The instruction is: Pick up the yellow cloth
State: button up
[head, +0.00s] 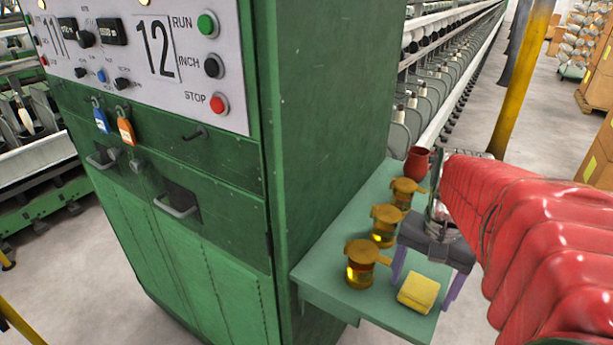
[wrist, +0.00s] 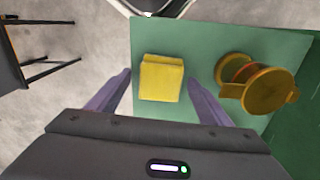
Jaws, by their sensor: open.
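The yellow cloth (head: 419,293) is a folded block lying on the green shelf (head: 322,268) beside the machine, close to the shelf's front edge. In the wrist view the cloth (wrist: 161,79) lies ahead of my gripper, roughly centred between its two purple fingers. My gripper (wrist: 163,90) is open and empty. In the head view my gripper (head: 424,287) hangs over the shelf, with one finger to each side of the cloth. I cannot tell how high the fingertips are above the shelf.
Several amber jars with brown lids, the nearest jar (head: 361,265) just left of the cloth, stand in a row. A red mug (head: 417,161) is at the shelf's far end. The green machine cabinet (head: 330,110) borders the shelf. Open floor lies beyond the shelf's free edges.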

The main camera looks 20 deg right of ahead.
aim_at(421, 288)
jog(key=shift+c, duration=0.6)
jog(key=c, duration=1)
notch_tip(421, 288, up, 10)
dwell(0.4)
